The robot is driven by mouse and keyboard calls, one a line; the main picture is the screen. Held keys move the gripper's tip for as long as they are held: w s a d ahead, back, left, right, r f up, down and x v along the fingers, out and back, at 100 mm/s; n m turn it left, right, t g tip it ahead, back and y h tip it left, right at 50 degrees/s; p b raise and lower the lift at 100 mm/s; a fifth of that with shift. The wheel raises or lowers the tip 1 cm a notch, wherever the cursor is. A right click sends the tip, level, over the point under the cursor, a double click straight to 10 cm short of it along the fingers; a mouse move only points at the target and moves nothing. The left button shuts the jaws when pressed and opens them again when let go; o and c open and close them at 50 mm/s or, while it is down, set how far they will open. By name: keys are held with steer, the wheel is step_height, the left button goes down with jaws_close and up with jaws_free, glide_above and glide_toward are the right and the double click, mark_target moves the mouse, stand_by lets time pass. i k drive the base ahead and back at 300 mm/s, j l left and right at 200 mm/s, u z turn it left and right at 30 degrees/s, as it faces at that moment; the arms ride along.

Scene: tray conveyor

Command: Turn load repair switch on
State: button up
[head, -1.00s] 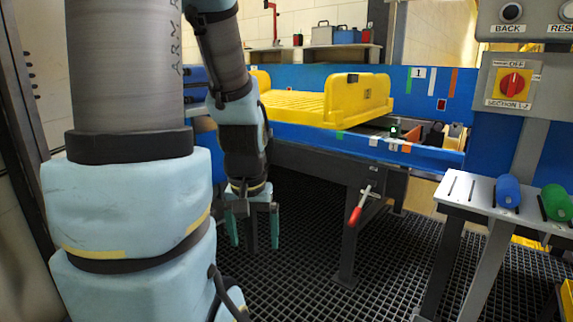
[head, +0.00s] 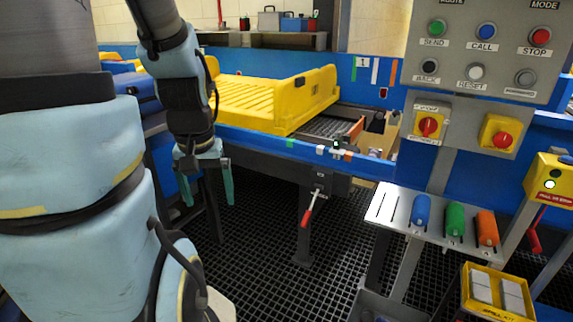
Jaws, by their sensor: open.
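No label that I can read says load repair, so I cannot tell which control is that switch. A grey panel (head: 462,60) at the upper right carries several push buttons. Below it are a left rotary switch (head: 428,126), red on yellow, and a right rotary switch (head: 501,135) of the same colours. The left knob points upright toward a small label; the right knob's position is unclear. My gripper (head: 207,188) hangs open and empty in front of the conveyor, well left of and lower than the switches. It touches nothing.
A yellow tray (head: 262,98) sits on the blue conveyor. A red-handled lever (head: 309,208) hangs below it. A shelf (head: 390,205) holds blue, green and orange cylinders. A yellow box (head: 550,180) with a lit lamp and a yellow bin (head: 478,313) stand at right. Dark grating covers the floor.

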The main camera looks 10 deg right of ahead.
mark_target(428, 125)
steer(key=z, duration=1.2)
steer(key=k+j+z, duration=0.2)
steer(key=k+l, duration=0.05)
steer(key=l, duration=0.05)
